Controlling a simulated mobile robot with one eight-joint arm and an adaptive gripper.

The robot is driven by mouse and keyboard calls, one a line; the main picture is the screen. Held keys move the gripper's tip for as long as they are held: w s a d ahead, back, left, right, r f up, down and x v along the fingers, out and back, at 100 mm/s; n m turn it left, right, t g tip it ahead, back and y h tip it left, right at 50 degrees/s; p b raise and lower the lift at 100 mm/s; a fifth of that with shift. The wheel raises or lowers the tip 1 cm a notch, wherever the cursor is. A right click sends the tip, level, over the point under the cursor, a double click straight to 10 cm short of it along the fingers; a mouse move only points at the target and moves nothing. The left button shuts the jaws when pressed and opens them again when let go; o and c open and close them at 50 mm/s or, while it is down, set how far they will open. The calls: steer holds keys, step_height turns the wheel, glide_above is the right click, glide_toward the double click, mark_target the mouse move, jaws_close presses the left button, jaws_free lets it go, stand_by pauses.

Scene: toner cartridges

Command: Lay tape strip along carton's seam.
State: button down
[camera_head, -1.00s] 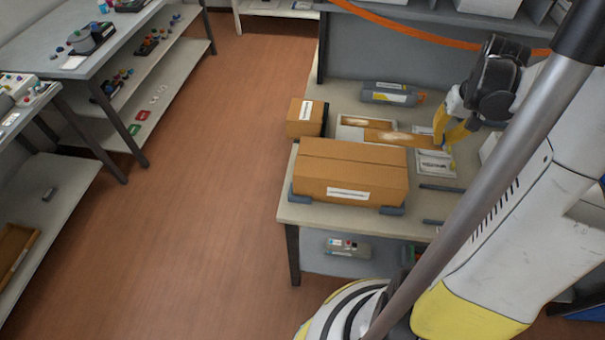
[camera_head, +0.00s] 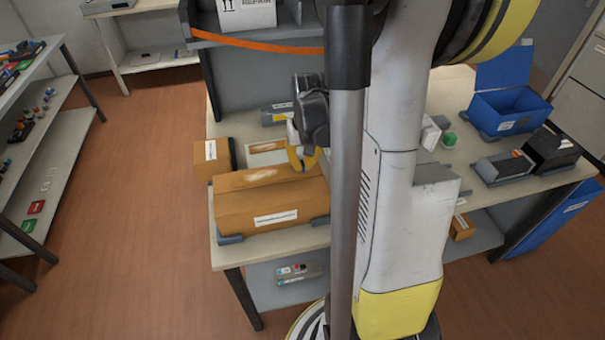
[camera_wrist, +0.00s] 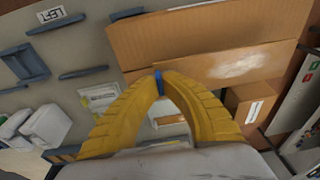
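The brown carton (camera_head: 270,208) stands on the workbench with a white label on its front side. Its top also shows in the wrist view (camera_wrist: 205,35). The brown tape strip (camera_head: 255,177), with a pale glossy patch, is over the far half of the carton's top. It shows in the wrist view (camera_wrist: 235,67) along that edge; whether it touches the top I cannot tell. My gripper (camera_head: 302,166) is at the carton's far right, its yellow fingers closed together at the blue tips (camera_wrist: 158,80), apparently on the strip's end. The contact itself is partly hidden.
A small labelled box (camera_head: 211,158) stands left behind the carton. A tray (camera_head: 267,146) lies behind it. Grey holders (camera_head: 231,239) flank the carton's base. A blue bin (camera_head: 510,110) and dark units (camera_head: 550,150) stand on the right. My arm hides the bench's middle.

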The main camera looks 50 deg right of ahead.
mark_target(303, 173)
steer(key=shift+f+b, duration=0.55)
steer(key=shift+f, duration=1.15)
steer(key=shift+f, duration=0.1)
steer(key=shift+f, duration=0.15)
steer(key=c, duration=1.6)
jaws_free()
step_height(303, 173, up, 12)
steer(key=s+r+p, duration=0.1)
steer(key=s+p, duration=0.1)
steer(key=p, duration=0.2)
steer(key=s+a+r+n+t, duration=0.1)
steer(key=a+r+n, duration=0.1)
steer(key=a, duration=0.6)
steer(key=s+a+r+n+t, duration=0.1)
steer(key=a+r+n+t, duration=0.1)
steer(key=a, duration=0.7)
steer(key=s+a+r+n+t, duration=0.1)
steer(key=a+r+n+t, duration=0.1)
steer(key=a, duration=0.6)
steer(key=shift+s+a+r+y, duration=0.15)
steer(key=shift+r, duration=0.25)
steer(key=shift+s+a+r+y, duration=0.1)
steer(key=shift+r+y, duration=0.05)
steer(key=shift+r, duration=0.25)
